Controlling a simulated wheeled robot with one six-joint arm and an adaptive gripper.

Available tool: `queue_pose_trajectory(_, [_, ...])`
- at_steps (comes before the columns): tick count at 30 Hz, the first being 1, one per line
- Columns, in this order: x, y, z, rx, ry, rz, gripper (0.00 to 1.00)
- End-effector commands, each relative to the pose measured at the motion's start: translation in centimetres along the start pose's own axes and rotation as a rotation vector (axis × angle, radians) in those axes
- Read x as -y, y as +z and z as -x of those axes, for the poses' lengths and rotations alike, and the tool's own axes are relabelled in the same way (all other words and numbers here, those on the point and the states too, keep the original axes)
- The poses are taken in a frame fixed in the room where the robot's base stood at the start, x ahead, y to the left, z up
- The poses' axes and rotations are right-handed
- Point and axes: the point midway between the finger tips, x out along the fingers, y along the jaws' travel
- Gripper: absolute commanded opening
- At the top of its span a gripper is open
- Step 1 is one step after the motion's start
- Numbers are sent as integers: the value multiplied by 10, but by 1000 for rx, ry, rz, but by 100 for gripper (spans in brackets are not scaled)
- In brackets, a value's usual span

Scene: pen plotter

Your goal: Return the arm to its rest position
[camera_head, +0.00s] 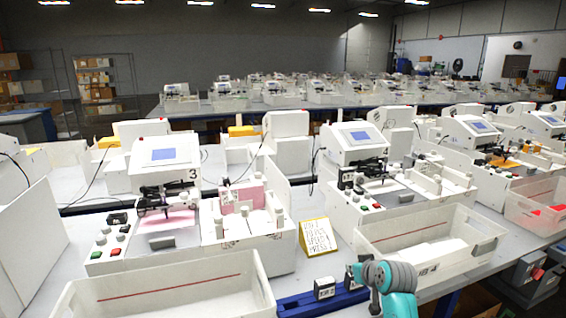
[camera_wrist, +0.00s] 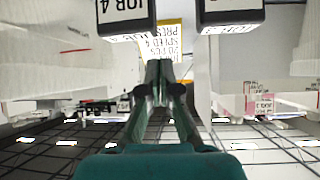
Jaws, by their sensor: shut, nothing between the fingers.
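My gripper (camera_wrist: 159,68) is shut with nothing between its fingers in the wrist view. My grey and teal arm (camera_head: 396,304) shows at the bottom of the head view, beside the blue rail; the fingers cannot be made out there.
White bins stand on the left (camera_head: 150,299) and right (camera_head: 392,255). Plotter number 3 (camera_head: 163,158) stands at the left.

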Motion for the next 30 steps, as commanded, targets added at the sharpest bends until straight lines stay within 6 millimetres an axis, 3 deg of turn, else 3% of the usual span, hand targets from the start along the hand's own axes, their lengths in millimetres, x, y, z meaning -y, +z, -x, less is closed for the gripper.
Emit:
queue_pose_trajectory(1, [4, 27, -3, -1, 6, -9, 0])
queue_pose_trajectory(8, [19, 115, 0, -35, 45, -41, 0])
queue_pose_trajectory(14, [34, 188, 16, -66, 77, -64, 0])
queue_pose_trajectory(23, [59, 290, 66, -114, 124, -88, 0])
queue_pose_trajectory(30, [80, 356, 124, -155, 156, -99, 0])
